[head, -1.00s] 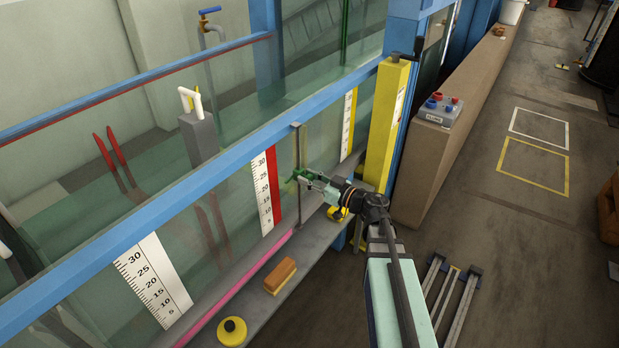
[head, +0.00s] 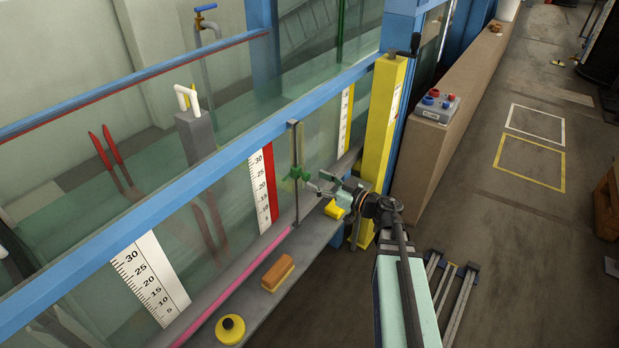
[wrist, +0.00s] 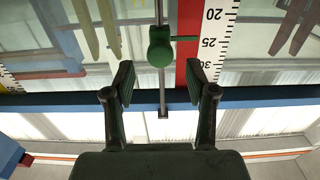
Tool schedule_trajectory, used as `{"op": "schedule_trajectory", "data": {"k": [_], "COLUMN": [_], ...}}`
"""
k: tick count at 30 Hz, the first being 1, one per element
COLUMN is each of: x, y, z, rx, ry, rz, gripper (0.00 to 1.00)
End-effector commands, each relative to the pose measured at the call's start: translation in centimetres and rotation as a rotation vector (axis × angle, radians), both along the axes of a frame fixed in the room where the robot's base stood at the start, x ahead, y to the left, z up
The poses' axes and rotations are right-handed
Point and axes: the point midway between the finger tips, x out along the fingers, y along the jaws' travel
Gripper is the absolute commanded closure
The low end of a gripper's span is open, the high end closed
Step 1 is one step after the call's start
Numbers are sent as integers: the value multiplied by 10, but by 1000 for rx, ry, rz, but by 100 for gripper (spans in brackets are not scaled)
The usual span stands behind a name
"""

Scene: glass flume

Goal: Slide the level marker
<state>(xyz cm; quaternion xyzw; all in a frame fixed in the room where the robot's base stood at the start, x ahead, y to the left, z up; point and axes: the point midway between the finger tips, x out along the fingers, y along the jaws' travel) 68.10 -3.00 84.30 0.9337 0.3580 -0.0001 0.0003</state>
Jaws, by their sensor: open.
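The level marker (head: 298,173) is a green slider on a thin upright grey rod (head: 296,208) at the front of the glass. In the wrist view the marker (wrist: 160,47) shows a round green body with a short pointer to the right, over the red strip and close to the 25 mark. My gripper (head: 313,187) is just right of the marker and apart from it. In the wrist view my gripper (wrist: 163,78) is open and empty, its two fingers spread either side of the rod's line with the marker ahead between them.
A white scale with a red strip (head: 271,185) is left of the rod. The grey ledge below holds a brown brush (head: 277,272), a yellow round object (head: 230,329) and a yellow block (head: 334,209). A yellow post (head: 385,120) stands right, and a blue rail (head: 215,168) runs above.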

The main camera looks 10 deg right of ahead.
Motion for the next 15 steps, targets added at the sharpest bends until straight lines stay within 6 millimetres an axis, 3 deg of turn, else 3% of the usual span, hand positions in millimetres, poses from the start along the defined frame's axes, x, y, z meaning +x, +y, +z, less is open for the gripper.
{"op": "schedule_trajectory", "data": {"k": [6,15], "x": [-33,-53], "y": [-28,-46], "z": [0,0], "rx": [1,1], "ry": [0,1], "rz": [-2,1], "gripper": [44,44]}}
